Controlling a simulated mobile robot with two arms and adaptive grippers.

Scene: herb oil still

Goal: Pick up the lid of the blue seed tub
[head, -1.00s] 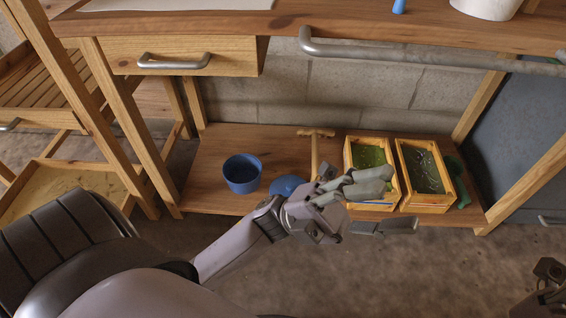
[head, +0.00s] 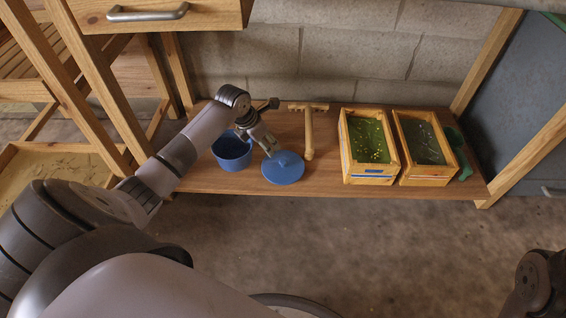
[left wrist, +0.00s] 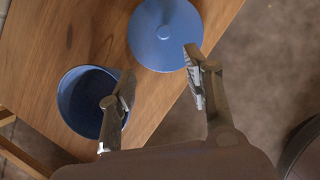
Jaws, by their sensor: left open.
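The blue lid (head: 283,172) lies flat on the low wooden shelf, with a small knob at its middle. It also shows at the top of the left wrist view (left wrist: 165,40). The open blue seed tub (head: 232,162) stands upright to its left and shows in the left wrist view (left wrist: 78,108). My left gripper (head: 270,148) is above the shelf, close to the lid's back left edge and apart from the lid as far as I can tell. In the left wrist view its fingers (left wrist: 158,72) are spread and empty. My right gripper does not show.
A wooden mallet-like tool (head: 308,132) lies behind and right of the lid. Two wooden boxes (head: 371,180) (head: 426,182) with green contents stand further right, with a green object (head: 458,150) beside them. A drawer handle (head: 148,14) juts out above left.

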